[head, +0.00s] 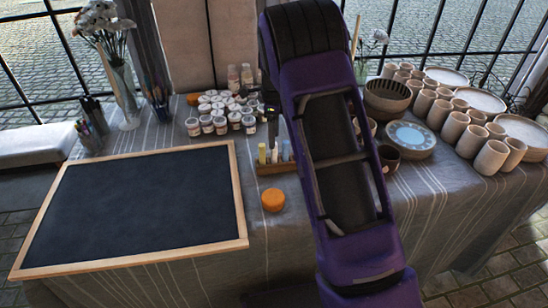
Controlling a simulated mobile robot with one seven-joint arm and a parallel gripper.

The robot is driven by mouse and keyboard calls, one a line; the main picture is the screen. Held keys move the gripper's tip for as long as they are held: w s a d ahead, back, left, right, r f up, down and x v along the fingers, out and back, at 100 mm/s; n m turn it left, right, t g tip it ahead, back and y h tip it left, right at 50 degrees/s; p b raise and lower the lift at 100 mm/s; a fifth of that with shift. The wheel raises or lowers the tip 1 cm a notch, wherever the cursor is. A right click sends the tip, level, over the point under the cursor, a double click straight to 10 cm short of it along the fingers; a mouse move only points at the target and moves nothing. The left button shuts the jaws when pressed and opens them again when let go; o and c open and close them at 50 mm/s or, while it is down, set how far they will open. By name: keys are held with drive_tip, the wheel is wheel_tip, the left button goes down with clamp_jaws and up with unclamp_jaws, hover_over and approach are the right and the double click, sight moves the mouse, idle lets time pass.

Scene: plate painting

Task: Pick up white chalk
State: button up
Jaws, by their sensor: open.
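Several upright chalk sticks stand in a small wooden holder (277,168) on the table, right of the blackboard. A yellow stick (262,153) is at the left, with a pale stick that looks like the white chalk (274,153) beside it and bluish ones to the right. My purple arm covers the holder's right end. A dark part of my gripper (273,112) shows at the arm's left edge, above and behind the chalk. It is open and apart from the chalk; most of it is hidden behind the arm.
A framed blackboard (130,205) fills the table's left. An orange round object (273,200) sits in front of the holder. Small paint jars (220,112) stand behind. Clay cups (455,125), a blue-centred plate (410,138) and bowls crowd the right.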

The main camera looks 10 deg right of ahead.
sight(274, 152)
drive_tip(key=shift+s+a+f+b, duration=0.1)
drive_tip(key=shift+f+b, duration=0.05)
drive_tip(key=shift+f, duration=0.9)
drive_tip(key=shift+s+d+f+b, duration=0.1)
drive_tip(key=shift+s+f+b, duration=0.1)
drive_tip(key=shift+f, duration=0.85)
drive_tip(key=shift+s+a+f+b, duration=0.1)
drive_tip(key=shift+f+b, duration=0.05)
drive_tip(key=shift+f, duration=0.9)
clamp_jaws()
